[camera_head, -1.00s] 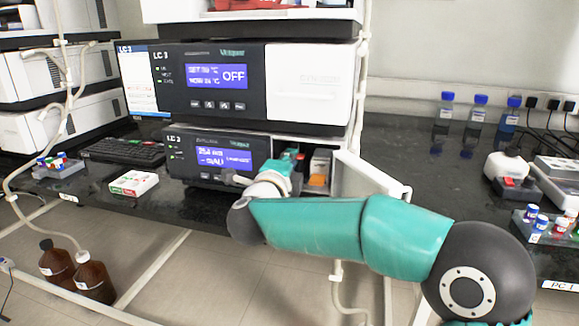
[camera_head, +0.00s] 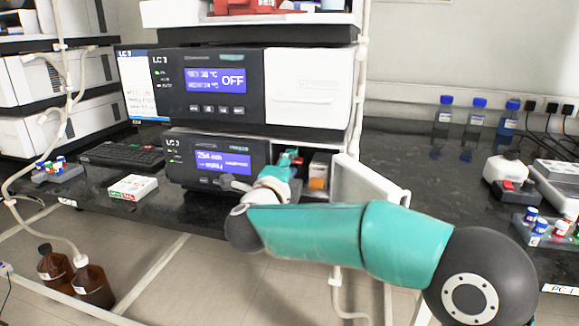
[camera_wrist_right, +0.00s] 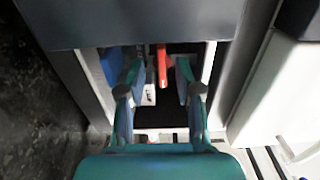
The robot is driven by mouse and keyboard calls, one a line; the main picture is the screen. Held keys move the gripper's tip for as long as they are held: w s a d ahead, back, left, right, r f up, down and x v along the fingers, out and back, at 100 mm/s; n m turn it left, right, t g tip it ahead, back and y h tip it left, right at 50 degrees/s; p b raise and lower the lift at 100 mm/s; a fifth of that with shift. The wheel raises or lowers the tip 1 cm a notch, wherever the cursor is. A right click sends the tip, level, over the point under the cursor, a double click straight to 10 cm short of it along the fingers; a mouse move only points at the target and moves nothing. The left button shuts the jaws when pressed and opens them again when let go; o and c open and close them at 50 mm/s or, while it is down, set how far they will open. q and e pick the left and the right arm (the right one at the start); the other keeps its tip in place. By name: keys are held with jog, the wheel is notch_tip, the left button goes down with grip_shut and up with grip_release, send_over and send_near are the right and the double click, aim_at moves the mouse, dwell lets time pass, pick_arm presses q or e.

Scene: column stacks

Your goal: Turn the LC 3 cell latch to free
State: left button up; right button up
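The LC 3 detector module (camera_head: 207,157) is the lower unit of the stack, with its white door (camera_head: 372,182) swung open at the right. My right gripper (camera_head: 291,158) reaches into its open compartment, and my wrist hides part of the opening. In the right wrist view the gripper (camera_wrist_right: 158,85) is open, with one finger on each side of a red lever (camera_wrist_right: 162,65), which looks like the cell latch. It points roughly along the fingers, with visible gaps on both sides. An orange part (camera_head: 317,183) shows in the compartment to the gripper's right. My left gripper is not in view.
The column oven (camera_head: 310,90) sits directly above the detector. A white box (camera_head: 133,187) and a keyboard (camera_head: 122,154) lie to the left. Blue-capped bottles (camera_head: 478,112) stand at the back right.

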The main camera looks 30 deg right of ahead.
jog(key=v, duration=1.1)
jog(key=shift+s+a, duration=0.2)
jog(key=shift+f, duration=0.1)
